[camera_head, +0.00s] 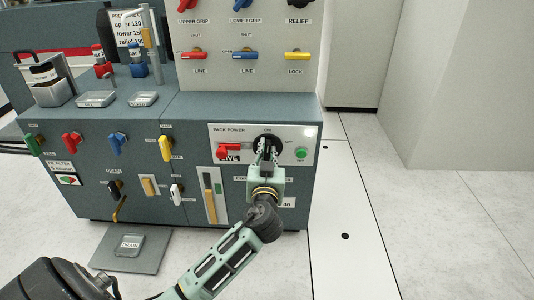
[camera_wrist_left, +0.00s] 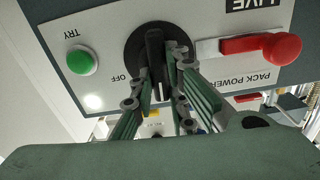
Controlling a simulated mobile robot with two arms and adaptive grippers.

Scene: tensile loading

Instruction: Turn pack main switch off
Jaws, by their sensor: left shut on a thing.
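The pack main switch is a round black dial (camera_head: 262,139) with a raised black handle on the white PACK POWER panel (camera_head: 308,132). In the left wrist view, which is upside down, the dial (camera_wrist_left: 133,48) and its upright handle (camera_wrist_left: 154,48) show. The OFF mark is beside the dial; the handle lies roughly vertical and does not point at OFF. My left gripper (camera_head: 267,151) is at the dial, its fingers (camera_wrist_left: 162,76) closed around the handle and hiding part of it. My right gripper is not in view.
On the same panel, a red lever (camera_head: 229,151) is left of the dial and a green TRY button (camera_head: 301,153) is right of it. Colored handles, including a yellow one (camera_head: 166,148), line the cabinet front (camera_head: 90,190). Floor to the right (camera_head: 440,220) is clear.

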